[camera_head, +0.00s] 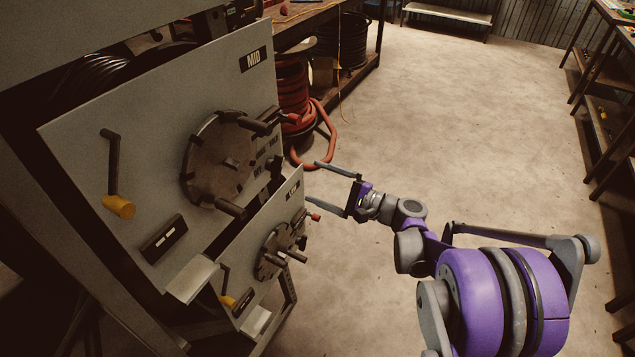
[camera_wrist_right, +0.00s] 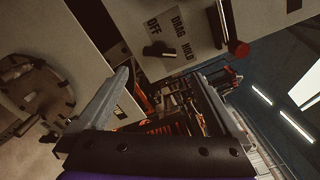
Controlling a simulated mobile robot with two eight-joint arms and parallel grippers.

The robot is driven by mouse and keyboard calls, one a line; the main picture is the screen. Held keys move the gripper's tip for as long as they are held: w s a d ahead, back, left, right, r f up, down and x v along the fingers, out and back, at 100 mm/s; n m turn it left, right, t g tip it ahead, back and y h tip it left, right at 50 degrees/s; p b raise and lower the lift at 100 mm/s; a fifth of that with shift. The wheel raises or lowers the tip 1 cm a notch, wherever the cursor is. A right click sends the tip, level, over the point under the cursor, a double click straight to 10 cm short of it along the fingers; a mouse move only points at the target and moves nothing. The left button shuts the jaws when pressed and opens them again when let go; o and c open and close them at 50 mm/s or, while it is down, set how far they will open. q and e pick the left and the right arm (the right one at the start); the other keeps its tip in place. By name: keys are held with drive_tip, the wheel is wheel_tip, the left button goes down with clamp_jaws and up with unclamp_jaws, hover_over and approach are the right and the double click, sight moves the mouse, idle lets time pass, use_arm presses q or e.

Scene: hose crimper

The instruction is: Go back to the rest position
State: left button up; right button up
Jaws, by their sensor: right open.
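My right gripper (camera_head: 318,182) is open and empty in the head view, its two fingers spread towards the crimper's right edge. Its purple arm comes in from the lower right. The hose crimper stands at the left, with a large panel marked MID (camera_head: 150,150) and a smaller, lower panel (camera_head: 240,262). In the right wrist view the open fingers (camera_wrist_right: 165,95) show in front of a panel with a dark switch knob (camera_wrist_right: 160,50) and the words OFF, DRAG and HOLD. A red-tipped lever (camera_wrist_right: 239,48) is beside it. My left gripper is in neither view.
The large panel carries a round wheel (camera_head: 220,160) and a yellow-handled crank (camera_head: 118,205). A red hose reel (camera_head: 293,90) stands behind the crimper, under a workbench (camera_head: 300,22). Shelving (camera_head: 605,130) lines the right side. The concrete floor (camera_head: 470,130) between is clear.

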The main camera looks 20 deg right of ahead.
drive_tip(key=s+a+f+n+g+h+p, duration=0.3)
drive_tip(key=s+a+n+g, duration=0.4)
drive_tip(key=s+a, duration=0.4)
drive_tip(key=s+d+f+n+g+h+p, duration=0.1)
drive_tip(key=s+d+n+h, duration=0.1)
drive_tip(key=s+n+h, duration=0.2)
drive_tip(key=s+d+f+n+h+p, duration=0.1)
drive_tip(key=s+n+h, duration=0.3)
drive_tip(key=s, duration=0.7)
drive_tip(key=shift+s+d+n+g, duration=0.35)
drive_tip(key=shift+d+n, duration=0.25)
drive_tip(key=shift+n, duration=0.2)
drive_tip(key=shift+f, duration=0.1)
